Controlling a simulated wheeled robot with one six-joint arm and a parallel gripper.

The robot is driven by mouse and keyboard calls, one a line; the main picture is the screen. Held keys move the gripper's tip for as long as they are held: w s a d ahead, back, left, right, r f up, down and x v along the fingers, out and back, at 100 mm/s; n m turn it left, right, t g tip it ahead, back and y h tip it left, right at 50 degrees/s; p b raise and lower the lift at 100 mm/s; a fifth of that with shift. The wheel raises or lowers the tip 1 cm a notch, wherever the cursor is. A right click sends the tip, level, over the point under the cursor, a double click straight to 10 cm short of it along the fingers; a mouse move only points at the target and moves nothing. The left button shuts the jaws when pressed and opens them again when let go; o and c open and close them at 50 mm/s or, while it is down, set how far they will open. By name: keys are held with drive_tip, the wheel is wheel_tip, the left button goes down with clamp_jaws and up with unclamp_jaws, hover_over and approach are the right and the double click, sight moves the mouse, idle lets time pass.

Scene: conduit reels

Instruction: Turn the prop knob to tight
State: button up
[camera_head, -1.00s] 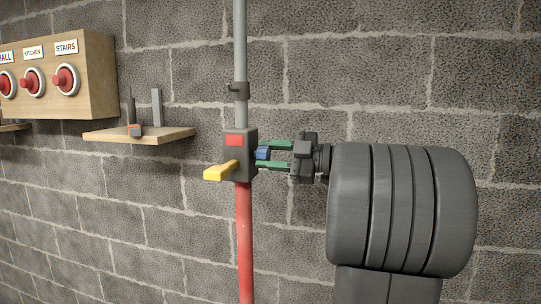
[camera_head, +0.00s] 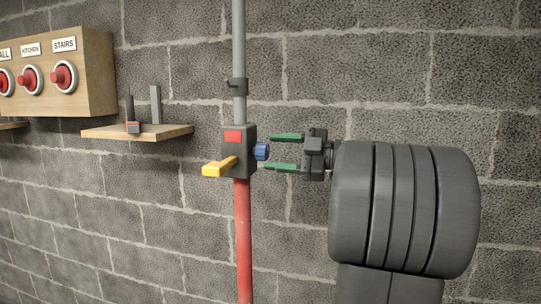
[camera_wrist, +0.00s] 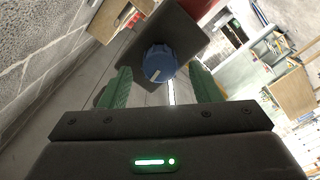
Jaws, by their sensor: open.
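The prop is a grey upper tube (camera_head: 239,50) and a red lower tube (camera_head: 243,240), joined by a dark block (camera_head: 240,165) with a red patch and a yellow lever (camera_head: 218,167). The blue knob (camera_head: 262,151) sits on the block's right side. In the wrist view the knob (camera_wrist: 160,63) is ribbed with a pale mark pointing down and slightly left. My gripper (camera_head: 285,152) is open, right of the knob, with its green fingertips just short of it. In the wrist view the fingers (camera_wrist: 159,88) are left and right of the knob, apart from it.
A wooden shelf (camera_head: 160,134) with small grey uprights is on the block wall at left. Above it is a wooden box (camera_head: 90,80) with red buttons labelled KITCHEN and STAIRS. A clamp (camera_head: 237,86) is on the upper tube.

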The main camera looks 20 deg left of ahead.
drive_tip(key=d+b, duration=0.2)
drive_tip(key=d, duration=0.9)
drive_tip(key=shift+w+d+b, duration=0.2)
drive_tip(key=shift+w+b, duration=0.1)
drive_tip(key=a+p, duration=0.1)
drive_tip(key=a, duration=0.3)
drive_tip(key=a+p, duration=0.1)
drive_tip(key=a, duration=0.4)
drive_tip(key=a+p, duration=0.1)
drive_tip(key=a, duration=0.4)
drive_tip(key=shift+s+p, duration=0.35)
drive_tip(key=shift+s, duration=0.05)
drive_tip(key=shift+d, duration=0.15)
